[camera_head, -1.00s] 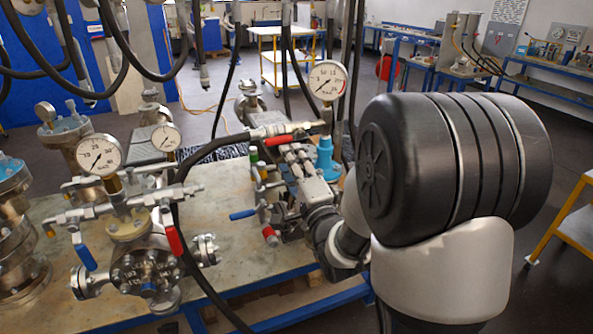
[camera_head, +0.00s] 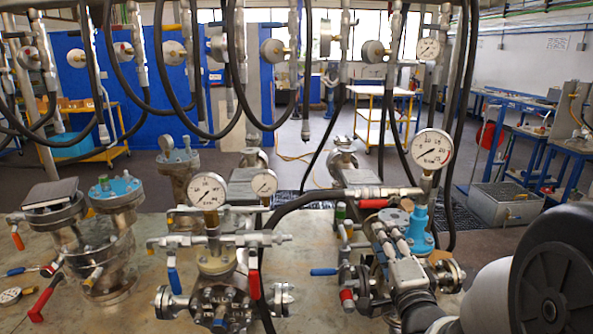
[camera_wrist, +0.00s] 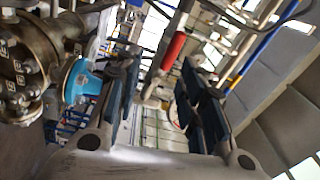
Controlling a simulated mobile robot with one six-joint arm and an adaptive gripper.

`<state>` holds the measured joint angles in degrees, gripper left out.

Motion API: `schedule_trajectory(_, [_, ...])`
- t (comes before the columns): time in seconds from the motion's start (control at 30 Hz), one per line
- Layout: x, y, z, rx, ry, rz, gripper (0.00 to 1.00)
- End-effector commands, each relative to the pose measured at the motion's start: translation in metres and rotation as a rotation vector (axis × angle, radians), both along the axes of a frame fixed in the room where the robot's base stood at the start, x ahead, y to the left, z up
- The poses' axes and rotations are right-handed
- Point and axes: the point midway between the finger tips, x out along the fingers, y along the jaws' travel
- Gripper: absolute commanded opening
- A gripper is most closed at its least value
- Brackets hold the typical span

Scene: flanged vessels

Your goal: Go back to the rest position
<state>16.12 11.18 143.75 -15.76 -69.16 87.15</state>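My gripper (camera_wrist: 160,62) is open in the wrist view, with dark blue pads on both fingers. No object is clasped between the pads. A red lever handle (camera_wrist: 173,50) shows between the fingertips in the picture; its distance from them is unclear. A blue fitting (camera_wrist: 80,82) and a bolted metal flange (camera_wrist: 22,65) are left of the fingers. In the head view my gripper (camera_head: 392,240) is at the right-hand vessel's valves, close to the blue fitting (camera_head: 418,228). Its fingertips are hard to make out there, and contact cannot be told.
Hoses and gauges (camera_head: 273,52) hang above the worktable (camera_head: 130,318). A middle vessel (camera_head: 215,290) with a gauge (camera_head: 208,190) and left vessels (camera_head: 115,225) crowd the table. A round gauge (camera_head: 432,149) stands above my gripper. Open floor (camera_head: 490,255) lies behind at right.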

Motion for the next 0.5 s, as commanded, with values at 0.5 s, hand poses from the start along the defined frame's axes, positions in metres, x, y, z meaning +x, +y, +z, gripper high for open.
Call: schedule_trajectory(0.5, [-0.127,0.039,-0.029,-0.842,0.727,0.192,0.36])
